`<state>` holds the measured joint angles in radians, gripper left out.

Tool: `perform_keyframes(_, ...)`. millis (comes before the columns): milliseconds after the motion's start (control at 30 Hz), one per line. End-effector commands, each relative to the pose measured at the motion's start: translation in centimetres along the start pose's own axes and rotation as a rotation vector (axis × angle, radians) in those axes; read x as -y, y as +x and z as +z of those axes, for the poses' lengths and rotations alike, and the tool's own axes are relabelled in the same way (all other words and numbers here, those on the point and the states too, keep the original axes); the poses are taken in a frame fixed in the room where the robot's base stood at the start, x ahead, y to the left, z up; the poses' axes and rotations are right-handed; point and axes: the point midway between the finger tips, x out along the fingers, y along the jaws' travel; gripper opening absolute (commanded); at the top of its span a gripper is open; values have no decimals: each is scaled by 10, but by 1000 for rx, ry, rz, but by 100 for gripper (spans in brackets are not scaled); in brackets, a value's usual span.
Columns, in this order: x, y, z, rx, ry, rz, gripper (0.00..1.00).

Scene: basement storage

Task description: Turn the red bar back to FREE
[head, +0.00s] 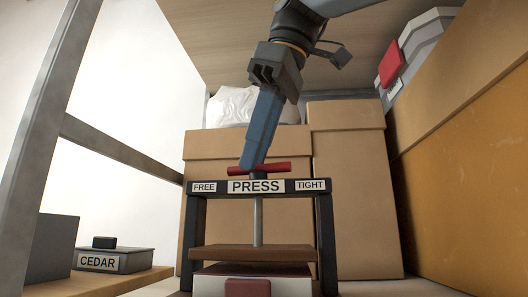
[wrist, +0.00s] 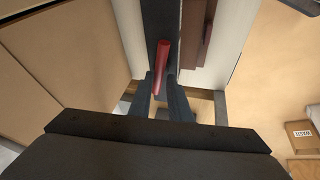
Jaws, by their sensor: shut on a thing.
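The press (head: 256,186) is a dark frame with FREE on the left of its top beam, PRESS in the middle and TIGHT on the right. The red bar (head: 279,166) sits on the screw above the beam, lying roughly left to right. My gripper (head: 252,166) reaches down from above and is shut on the bar's left part, partly hiding it. In the wrist view the red bar (wrist: 162,62) shows between the two dark fingers (wrist: 165,100). The brown press plate (head: 252,253) is low on the screw, over a white block (head: 210,284) with a dark red front piece.
Cardboard boxes (head: 350,190) stand close behind the press, and a large orange-brown box (head: 460,180) is at the right. A shelf board (head: 220,35) hangs overhead. A metal rack post (head: 40,130) and a dark CEDAR box (head: 110,262) are at the left.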

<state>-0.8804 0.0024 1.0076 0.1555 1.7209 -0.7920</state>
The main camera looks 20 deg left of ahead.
Motion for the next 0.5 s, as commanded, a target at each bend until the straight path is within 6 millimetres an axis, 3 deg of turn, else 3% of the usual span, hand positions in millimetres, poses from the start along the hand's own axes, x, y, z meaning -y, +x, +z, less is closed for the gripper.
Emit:
perform_keyframes(267, -2, -2, 0, -9, -41, -14, 0)
perform_keyframes(500, -3, -4, 1, -37, -176, -69, 0)
